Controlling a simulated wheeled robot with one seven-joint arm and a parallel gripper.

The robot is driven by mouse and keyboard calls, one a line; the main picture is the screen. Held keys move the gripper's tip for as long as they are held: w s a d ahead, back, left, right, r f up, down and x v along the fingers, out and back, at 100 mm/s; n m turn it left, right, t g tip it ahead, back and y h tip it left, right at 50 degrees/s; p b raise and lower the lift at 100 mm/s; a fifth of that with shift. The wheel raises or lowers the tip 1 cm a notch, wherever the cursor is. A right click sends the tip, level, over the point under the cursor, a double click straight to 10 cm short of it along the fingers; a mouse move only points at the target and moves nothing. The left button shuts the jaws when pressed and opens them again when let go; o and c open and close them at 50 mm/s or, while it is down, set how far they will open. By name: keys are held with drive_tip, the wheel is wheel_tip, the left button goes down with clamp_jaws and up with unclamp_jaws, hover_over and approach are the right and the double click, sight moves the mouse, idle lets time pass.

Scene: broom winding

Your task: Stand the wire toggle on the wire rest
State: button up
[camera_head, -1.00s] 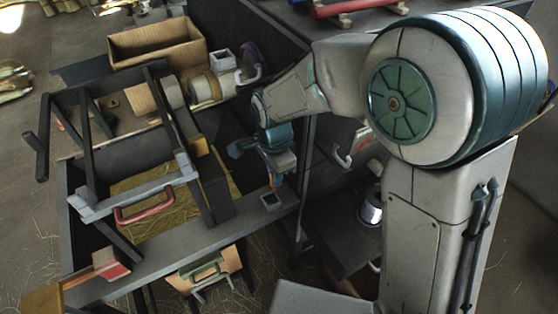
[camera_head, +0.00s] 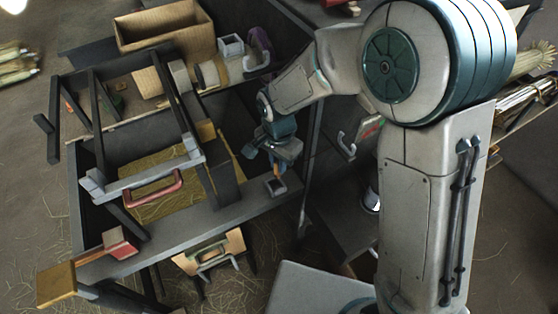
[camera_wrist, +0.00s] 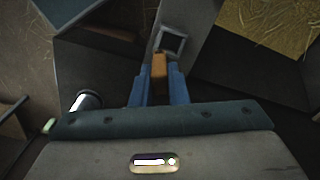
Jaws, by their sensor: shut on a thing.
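My gripper (camera_head: 279,165) is shut on a small orange-brown piece, which I take to be the wire toggle. The toggle (camera_wrist: 159,66) shows between the two blue fingers in the wrist view. A small grey square open-topped holder, probably the wire rest (camera_head: 277,187), sits on the grey rail at the front of the bench. In the wrist view the rest (camera_wrist: 171,42) lies just beyond the toggle's tip. The gripper is above the rest in the head view. I cannot tell whether the toggle touches it. The toggle's lower end is hard to make out.
A dark frame with a red handle (camera_head: 153,190) stands left of the rest. A yellow straw-like surface (camera_head: 165,165) lies behind the rail. An open wooden box (camera_head: 163,30) and rollers are at the back. A dark cabinet is on the right.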

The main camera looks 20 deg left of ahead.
drive_tip(key=shift+w+a+f+b, duration=0.2)
drive_tip(key=shift+f+b, duration=0.45)
drive_tip(key=shift+f, duration=0.45)
drive_tip(key=shift+w+a+f+b, duration=0.25)
drive_tip(key=shift+f+b, duration=0.45)
drive_tip(key=shift+f, duration=0.4)
drive_tip(key=shift+w+a+f+b, duration=0.2)
drive_tip(key=shift+f+b, duration=0.45)
drive_tip(key=shift+f, duration=0.45)
drive_tip(key=shift+f+b, duration=0.1)
drive_tip(key=shift+b, duration=0.4)
drive_tip(key=shift+f+b, duration=0.9)
drive_tip(key=shift+f, duration=0.2)
drive_tip(key=o, duration=0.8)
drive_tip(key=shift+o, duration=0.2)
drive_tip(key=shift+r, duration=0.15)
